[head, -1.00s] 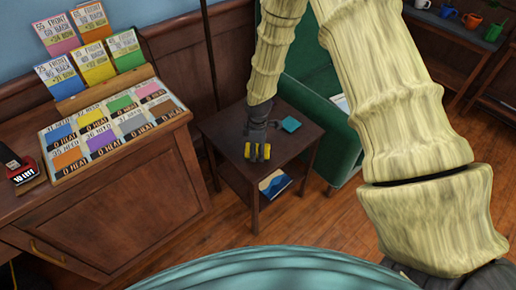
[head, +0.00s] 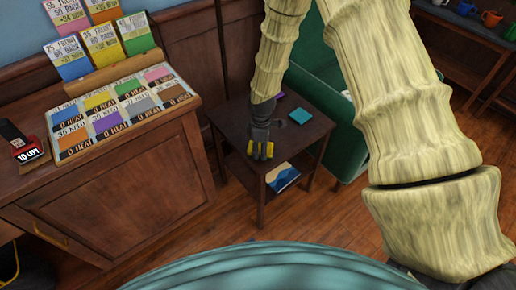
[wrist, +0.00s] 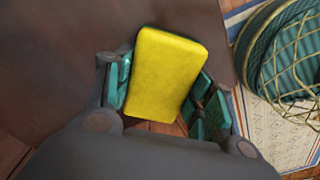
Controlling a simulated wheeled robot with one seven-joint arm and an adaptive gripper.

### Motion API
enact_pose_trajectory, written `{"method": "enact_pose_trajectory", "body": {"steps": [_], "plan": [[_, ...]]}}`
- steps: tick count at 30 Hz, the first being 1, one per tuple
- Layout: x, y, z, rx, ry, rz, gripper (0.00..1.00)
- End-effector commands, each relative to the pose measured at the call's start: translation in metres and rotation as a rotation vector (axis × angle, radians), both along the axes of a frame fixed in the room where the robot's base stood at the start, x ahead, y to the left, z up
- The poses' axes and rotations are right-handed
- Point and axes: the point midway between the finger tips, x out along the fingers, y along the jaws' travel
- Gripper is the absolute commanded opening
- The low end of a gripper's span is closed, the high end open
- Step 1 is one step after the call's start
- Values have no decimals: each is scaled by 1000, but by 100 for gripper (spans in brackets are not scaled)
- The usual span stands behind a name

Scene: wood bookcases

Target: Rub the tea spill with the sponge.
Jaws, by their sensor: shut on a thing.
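My gripper (head: 262,151) is over the front part of a small dark wood side table (head: 300,140). It points down and is shut on the yellow sponge (wrist: 165,75), whose broad face fills the space between the teal finger pads in the wrist view. In the head view only small yellow bits of the sponge show at the fingertips. I cannot tell whether the sponge touches the tabletop. I cannot make out the tea spill in either view; the gripper and sponge cover part of the table.
A blue book (head: 283,178) is on the table's lower shelf. A wooden cabinet (head: 130,180) with cards stands left, a green armchair (head: 345,150) right.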

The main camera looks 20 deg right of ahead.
Motion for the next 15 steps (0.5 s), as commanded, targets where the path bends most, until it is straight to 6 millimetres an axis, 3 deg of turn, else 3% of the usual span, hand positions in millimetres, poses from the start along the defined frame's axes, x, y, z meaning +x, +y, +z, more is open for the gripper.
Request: {"method": "enact_pose_trajectory", "body": {"steps": [6,9,11,15], "plan": [[2,-18,-2,0,1,2,23],[3,-18,8,-1,0,5,23],[5,-17,27,0,-4,7,23],[4,-15,36,0,-1,10,23]]}}
